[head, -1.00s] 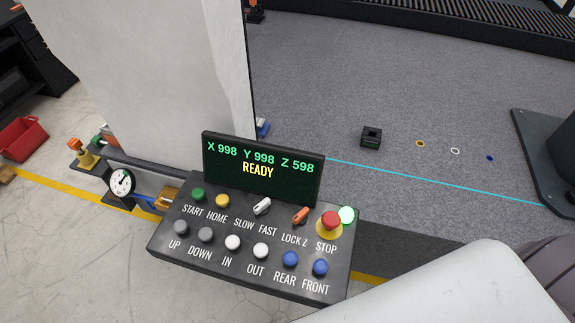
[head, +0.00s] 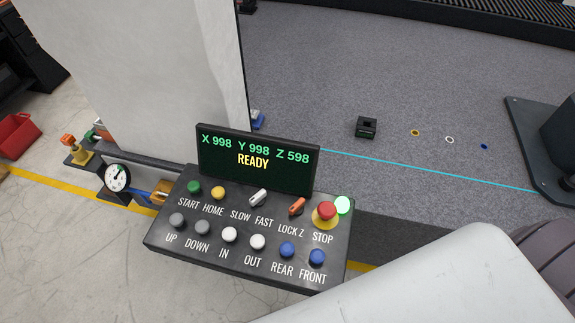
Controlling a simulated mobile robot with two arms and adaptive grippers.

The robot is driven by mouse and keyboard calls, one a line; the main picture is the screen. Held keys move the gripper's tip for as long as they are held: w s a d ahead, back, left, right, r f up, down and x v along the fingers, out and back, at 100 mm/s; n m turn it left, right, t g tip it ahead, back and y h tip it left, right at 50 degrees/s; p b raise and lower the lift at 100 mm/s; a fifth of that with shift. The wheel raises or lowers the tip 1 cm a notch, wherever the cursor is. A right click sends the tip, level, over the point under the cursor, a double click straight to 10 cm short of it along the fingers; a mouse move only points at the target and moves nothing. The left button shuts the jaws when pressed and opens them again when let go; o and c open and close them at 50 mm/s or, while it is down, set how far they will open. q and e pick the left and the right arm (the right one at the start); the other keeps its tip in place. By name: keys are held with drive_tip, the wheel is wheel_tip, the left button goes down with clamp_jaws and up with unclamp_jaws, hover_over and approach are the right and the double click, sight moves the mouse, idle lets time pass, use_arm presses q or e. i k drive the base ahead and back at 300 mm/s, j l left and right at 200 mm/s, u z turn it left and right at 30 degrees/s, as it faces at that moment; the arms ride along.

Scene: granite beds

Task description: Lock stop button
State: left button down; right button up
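The red mushroom-shaped stop button (head: 327,210) sits on a yellow base at the right end of the black control panel (head: 165,233). The label STOP is under it. A lit green lamp (head: 342,205) is just behind it to the right. The orange LOCK Z lever (head: 297,206) is to its left. The display (head: 258,160) above reads X 998, Y 998, Z 598 and READY. Neither of my grippers is in view, and nothing touches the button.
A white column (head: 150,70) stands behind the panel on the left. The grey granite bed (head: 400,80) carries a small black block (head: 367,127) and several coloured rings. A dial gauge (head: 117,177) hangs left of the panel. A red bin (head: 17,135) is on the floor.

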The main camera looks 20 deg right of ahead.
sight(326, 210)
drive_tip(key=z, duration=1.05)
drive_tip(key=k+j+u, duration=0.1)
drive_tip(key=j, duration=0.3)
drive_tip(key=k+j+u, duration=0.1)
drive_tip(key=j, duration=0.35)
drive_tip(key=k+j+u, duration=0.1)
drive_tip(key=j, duration=0.3)
